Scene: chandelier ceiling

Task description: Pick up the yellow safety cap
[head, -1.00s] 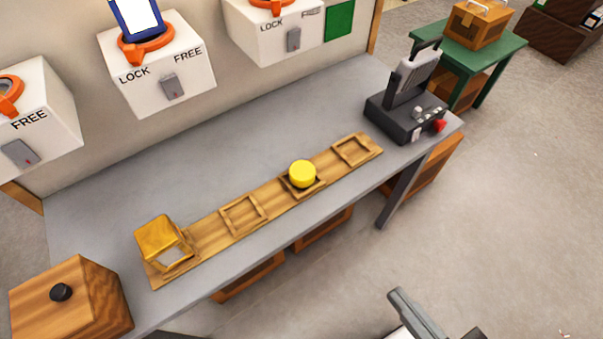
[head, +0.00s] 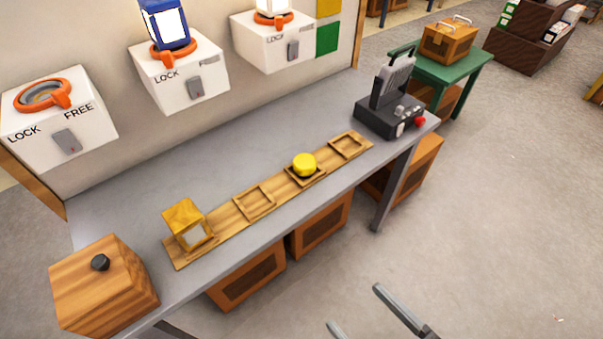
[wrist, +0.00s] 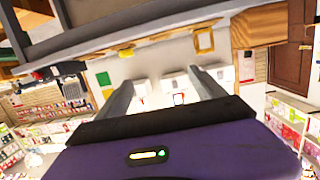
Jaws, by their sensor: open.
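The yellow safety cap (head: 304,164) is a small, round, bright yellow piece. It sits in a square frame of the wooden strip (head: 228,216) on the grey bench (head: 130,185). It also shows small near the bench edge in the wrist view (wrist: 126,53), which is upside down. My gripper (head: 354,305) is at the bottom of the head view, in front of the bench and well apart from the cap. Its two grey fingers are spread in the wrist view (wrist: 160,77), with nothing between them.
On the strip, a golden box-shaped piece (head: 184,217) stands left of two empty frames and the cap. A wooden box (head: 105,285) with a black knob and a black lever device (head: 390,115) stand at the bench's ends. White LOCK/FREE boxes (head: 180,80) line the back.

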